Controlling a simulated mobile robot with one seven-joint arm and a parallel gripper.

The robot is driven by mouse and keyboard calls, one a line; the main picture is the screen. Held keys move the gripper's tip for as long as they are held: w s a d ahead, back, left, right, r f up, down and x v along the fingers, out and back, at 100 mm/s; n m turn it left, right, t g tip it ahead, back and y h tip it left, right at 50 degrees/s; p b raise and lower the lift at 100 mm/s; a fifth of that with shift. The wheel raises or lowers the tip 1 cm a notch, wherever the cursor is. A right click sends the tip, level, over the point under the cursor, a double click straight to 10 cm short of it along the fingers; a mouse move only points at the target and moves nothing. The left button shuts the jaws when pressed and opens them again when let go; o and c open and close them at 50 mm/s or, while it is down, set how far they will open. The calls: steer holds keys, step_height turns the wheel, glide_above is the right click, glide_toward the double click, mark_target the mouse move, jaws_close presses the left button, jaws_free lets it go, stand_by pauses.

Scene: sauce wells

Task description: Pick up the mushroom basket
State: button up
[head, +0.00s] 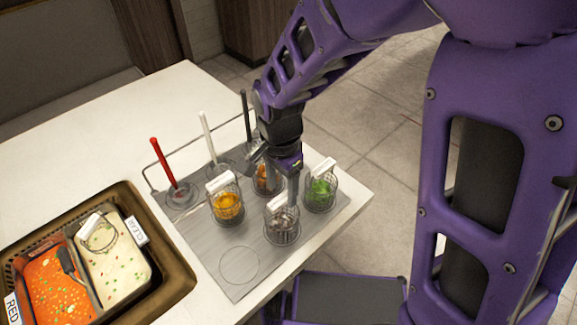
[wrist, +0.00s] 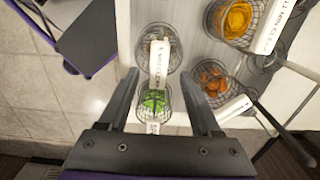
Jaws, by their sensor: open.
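The mushroom basket (head: 282,228) is a round wire basket with greyish-brown pieces and a white label bar, at the front of the grey tray (head: 205,245). It also shows in the wrist view (wrist: 174,51), at top centre, its label bar running toward me. My gripper (head: 280,184) is above and just behind it in the head view, fingers pointing down. In the wrist view, my gripper (wrist: 162,82) is open and empty. Its fingers lie either side of the basket's near end and the green basket (wrist: 155,103). Contact with the label bar cannot be told.
The green basket (head: 321,194) stands right of it, a yellow-orange basket (head: 226,208) left and a darker orange basket (head: 266,180) behind. Utensils, including a red-handled one (head: 163,162), stand along the tray's back. A soup container (head: 175,285) is at left. An empty ring marks the tray's front left.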

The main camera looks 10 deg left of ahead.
mark_target(281, 198)
steer(key=f, duration=0.5)
steer(key=shift+s+b, duration=0.2)
steer(key=shift+b, duration=0.1)
jaws_close()
steer(key=shift+r, duration=0.1)
